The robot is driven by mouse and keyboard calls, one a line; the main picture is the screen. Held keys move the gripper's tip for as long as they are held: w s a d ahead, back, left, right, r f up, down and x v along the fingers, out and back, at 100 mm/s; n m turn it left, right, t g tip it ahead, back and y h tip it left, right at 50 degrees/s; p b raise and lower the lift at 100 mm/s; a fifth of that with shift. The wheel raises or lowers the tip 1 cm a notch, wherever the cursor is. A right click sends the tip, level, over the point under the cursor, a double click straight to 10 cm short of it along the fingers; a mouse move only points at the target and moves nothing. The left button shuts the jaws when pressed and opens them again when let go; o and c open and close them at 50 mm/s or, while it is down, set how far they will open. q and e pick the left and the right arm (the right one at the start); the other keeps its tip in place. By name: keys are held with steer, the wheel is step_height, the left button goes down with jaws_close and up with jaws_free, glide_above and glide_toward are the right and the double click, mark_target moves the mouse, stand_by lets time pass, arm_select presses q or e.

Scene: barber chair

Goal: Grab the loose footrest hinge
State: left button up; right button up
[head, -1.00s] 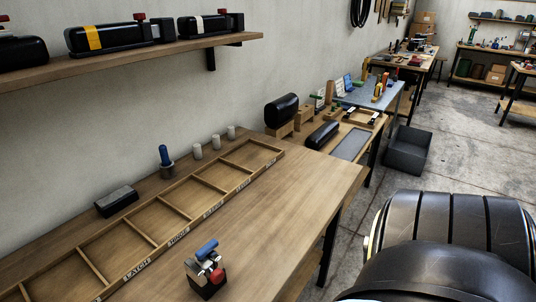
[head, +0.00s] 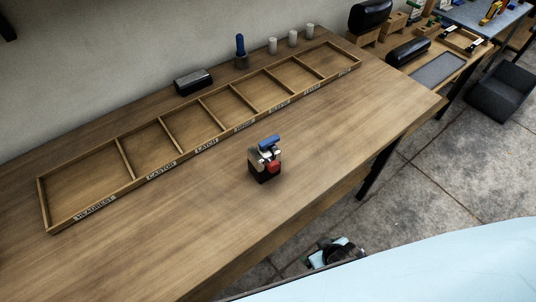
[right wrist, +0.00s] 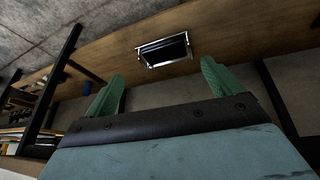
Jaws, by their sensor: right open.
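I cannot pick out the footrest hinge for certain. A small dark block with metal parts and blue and red grips (head: 265,163) stands on the wooden table (head: 330,135). In the right wrist view, a chrome-framed dark rectangular piece (right wrist: 163,49) shows against a wooden surface, beyond and between my fingertips; I cannot tell what it is. My right gripper (right wrist: 162,75) has two green fingers spread wide with nothing between them. In the head view it seems to show small and partly hidden beyond the table's front edge (head: 320,251). My left gripper is not in view.
A long divided tray (head: 97,211) with labelled, empty compartments lies along the table. Behind it are a black block (head: 193,82), a blue-topped peg (head: 240,50) and several pale cylinders (head: 293,39). A dark bin (head: 500,93) stands on the floor at the right.

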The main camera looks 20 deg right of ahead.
steer(key=w+a+r+t+y+p, duration=0.1)
steer(key=w+a+r+t, duration=0.2)
steer(key=r, duration=0.6)
steer(key=w+a+r+n+t+y+p, duration=0.15)
steer(key=w+r, duration=0.35)
steer(key=r, duration=0.5)
steer(key=w+a+r+m+t+y+p, duration=0.1)
steer(key=w+r+t, duration=0.25)
steer(key=r, duration=0.55)
glide_toward(264, 151)
steer(key=shift+n, duration=0.25)
steer(key=shift+w+a+f, duration=0.15)
steer(key=shift+w+a, duration=0.4)
steer(key=shift+w, duration=0.5)
steer(key=shift+w+a+f, duration=0.1)
steer(key=shift+w+a, duration=0.4)
steer(key=shift+w, duration=0.6)
steer(key=shift+w+a+f, duration=0.15)
steer(key=shift+w+a, duration=0.4)
steer(key=shift+w, duration=0.5)
steer(key=c, duration=1.3)
steer(key=shift+r, duration=0.1)
steer(key=shift+c, duration=0.9)
